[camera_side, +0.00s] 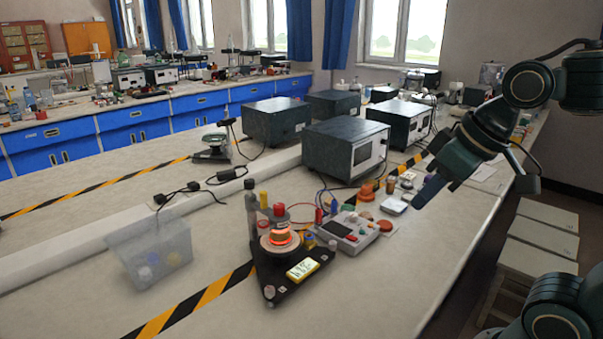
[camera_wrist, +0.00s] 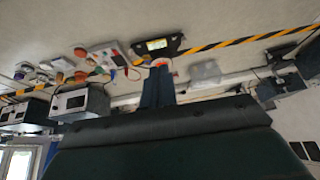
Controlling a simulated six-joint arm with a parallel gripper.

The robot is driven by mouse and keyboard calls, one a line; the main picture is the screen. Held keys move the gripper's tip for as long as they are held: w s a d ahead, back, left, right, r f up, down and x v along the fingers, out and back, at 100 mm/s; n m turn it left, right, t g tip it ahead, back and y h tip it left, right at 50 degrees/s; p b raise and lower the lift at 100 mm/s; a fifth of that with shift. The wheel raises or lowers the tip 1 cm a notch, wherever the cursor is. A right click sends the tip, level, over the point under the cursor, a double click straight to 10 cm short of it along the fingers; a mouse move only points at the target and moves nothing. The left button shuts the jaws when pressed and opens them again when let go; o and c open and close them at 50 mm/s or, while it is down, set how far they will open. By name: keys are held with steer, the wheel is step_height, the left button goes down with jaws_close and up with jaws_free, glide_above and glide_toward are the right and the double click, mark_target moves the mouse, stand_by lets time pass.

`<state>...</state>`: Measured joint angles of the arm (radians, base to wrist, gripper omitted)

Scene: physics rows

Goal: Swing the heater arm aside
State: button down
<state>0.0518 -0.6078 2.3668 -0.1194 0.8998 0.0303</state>
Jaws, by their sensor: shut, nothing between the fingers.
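The heater apparatus stands on a black triangular base (camera_side: 268,292) on the bench in the side view. A disc with a glowing orange heater (camera_side: 281,237) sits over the base, beside a dark upright post (camera_side: 252,212). I cannot make out clearly which part is the heater arm. A yellow display (camera_side: 303,268) lies on the base's front and also shows in the wrist view (camera_wrist: 157,44). My gripper (camera_side: 419,203) is shut and empty, in the air to the right of the apparatus, apart from it. In the wrist view its fingers (camera_wrist: 158,84) partly cover the heater's orange glow (camera_wrist: 160,62).
A control box (camera_side: 352,231) with wires stands right of the apparatus. A translucent bin (camera_side: 150,250) stands left of it. Dark instrument boxes (camera_side: 345,148) stand behind. Small parts lie near the control box. Striped tape (camera_side: 190,308) crosses the bench; the front bench surface is clear.

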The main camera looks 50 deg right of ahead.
steer(key=w+d+r+n+g+y, duration=0.1)
steer(key=w+r+y, duration=0.1)
steer(key=w, duration=0.9)
steer(key=w+d+r+y, duration=0.1)
steer(key=w+r, duration=0.1)
steer(key=w, duration=0.8)
steer(key=w+d+f+n+g+y, duration=0.1)
steer(key=w+d+f+n+y, duration=0.1)
steer(key=w+d+f, duration=0.9)
steer(key=shift+w+d+f+y, duration=0.35)
steer(key=shift+w+d+y, duration=0.15)
steer(key=shift+d, duration=0.3)
steer(key=shift+a+f, duration=0.1)
steer(key=w+a+f, duration=0.2)
steer(key=a+f, duration=0.5)
steer(key=a, duration=0.2)
steer(key=shift+f, duration=0.4)
